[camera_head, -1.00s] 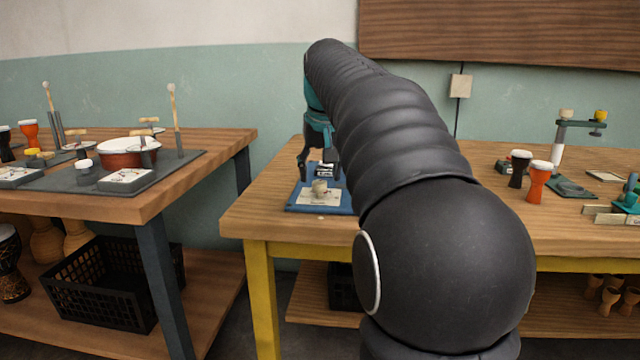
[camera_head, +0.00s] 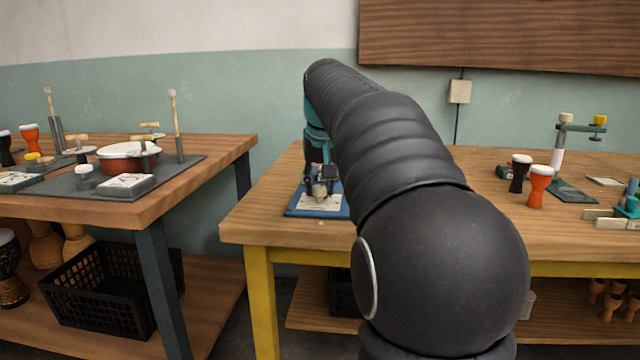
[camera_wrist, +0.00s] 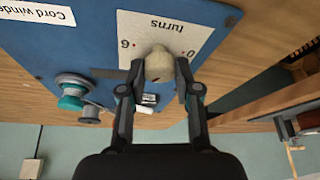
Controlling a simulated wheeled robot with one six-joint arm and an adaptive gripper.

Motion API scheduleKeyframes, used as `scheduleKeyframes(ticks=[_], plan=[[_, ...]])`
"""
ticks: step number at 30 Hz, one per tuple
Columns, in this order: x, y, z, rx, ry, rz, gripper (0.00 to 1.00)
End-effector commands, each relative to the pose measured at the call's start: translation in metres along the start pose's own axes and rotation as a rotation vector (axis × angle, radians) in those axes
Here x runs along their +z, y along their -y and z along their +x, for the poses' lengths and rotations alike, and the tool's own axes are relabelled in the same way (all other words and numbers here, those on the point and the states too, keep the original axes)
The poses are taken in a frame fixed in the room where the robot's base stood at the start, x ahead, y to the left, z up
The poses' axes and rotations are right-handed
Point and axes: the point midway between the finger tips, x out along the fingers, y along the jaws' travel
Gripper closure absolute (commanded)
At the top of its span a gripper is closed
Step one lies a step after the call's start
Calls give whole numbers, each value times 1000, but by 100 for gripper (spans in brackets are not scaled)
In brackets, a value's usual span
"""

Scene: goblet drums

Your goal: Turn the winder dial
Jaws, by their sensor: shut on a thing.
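The winder dial (camera_wrist: 159,66) is a pale, rounded knob on a white card marked "turns", with "0" and "6" beside red dots. The card is on a blue board (camera_wrist: 225,18) labelled "Cord winder", which also shows in the head view (camera_head: 293,211). My gripper (camera_wrist: 158,82) is shut on the dial, one finger on each side. In the head view my gripper (camera_head: 320,190) is down over the board and hides most of the dial. A spool with teal and grey parts (camera_wrist: 74,92) stands on the board beside the gripper.
The board lies on the left end of a wooden table (camera_head: 272,226). Black and orange goblet drums (camera_head: 538,187) stand farther right on it. A second wooden table (camera_head: 215,150) at left holds a red drum (camera_head: 122,160) and upright mallets. A gap separates the tables.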

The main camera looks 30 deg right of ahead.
Motion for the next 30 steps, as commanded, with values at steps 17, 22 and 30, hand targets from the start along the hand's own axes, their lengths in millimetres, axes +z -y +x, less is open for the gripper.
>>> scheduleKeyframes(ticks=[17,22,30], plan=[[-2,2,-3,124,2,294,100],[-2,3,-3,187,2,444,100],[-3,4,-2,281,1,672,100]])
